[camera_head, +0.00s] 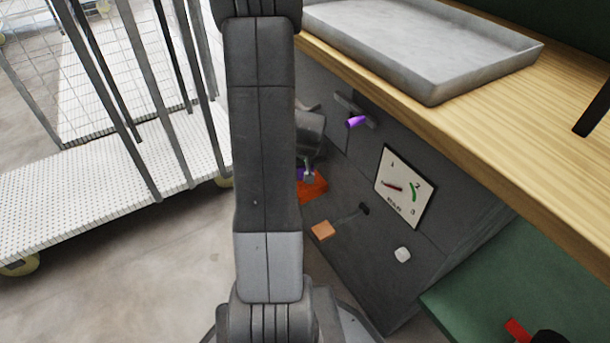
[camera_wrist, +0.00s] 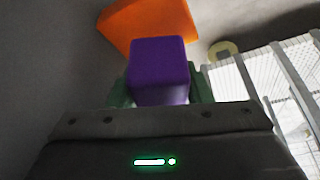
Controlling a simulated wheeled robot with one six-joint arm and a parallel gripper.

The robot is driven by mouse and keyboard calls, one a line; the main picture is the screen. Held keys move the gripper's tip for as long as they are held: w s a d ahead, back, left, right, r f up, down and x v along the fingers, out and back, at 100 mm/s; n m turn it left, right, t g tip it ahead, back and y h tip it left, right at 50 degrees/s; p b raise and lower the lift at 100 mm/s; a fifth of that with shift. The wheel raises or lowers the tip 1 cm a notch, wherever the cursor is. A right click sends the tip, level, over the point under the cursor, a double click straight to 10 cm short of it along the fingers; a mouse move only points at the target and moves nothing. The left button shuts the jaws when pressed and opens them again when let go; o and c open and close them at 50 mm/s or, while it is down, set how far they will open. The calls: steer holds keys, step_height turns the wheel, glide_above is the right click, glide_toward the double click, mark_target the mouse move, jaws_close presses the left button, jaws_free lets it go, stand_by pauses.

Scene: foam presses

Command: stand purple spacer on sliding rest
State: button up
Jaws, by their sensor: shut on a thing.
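A purple block, the spacer (camera_wrist: 158,70), is between the dark green fingers of my gripper (camera_wrist: 160,90) in the wrist view. The gripper is shut on it. An orange flat part (camera_wrist: 150,24), which looks like the sliding rest, lies just beyond the spacer; I cannot tell whether they touch. In the head view my arm hides most of the gripper.
A purple knob (camera_head: 356,122), a dial (camera_head: 405,187), an orange-brown pad on a lever (camera_head: 322,230) and a white knob (camera_head: 402,254) stand out from the press front. A grey tray (camera_head: 430,95) sits on the wooden top. A white mesh cart (camera_head: 90,185) stands left.

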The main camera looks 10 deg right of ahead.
steer(key=shift+d+f+b, duration=0.2)
steer(key=shift+f+b, duration=0.55)
steer(key=shift+f, duration=0.95)
steer(key=shift+f, duration=0.2)
steer(key=o, duration=1)
steer(key=shift+r, duration=0.1)
steer(key=shift+r, duration=0.5)
steer(key=p+v, duration=0.4)
steer(key=v, duration=0.7)
steer(key=shift+s+r, duration=0.1)
steer(key=shift+r, duration=0.05)
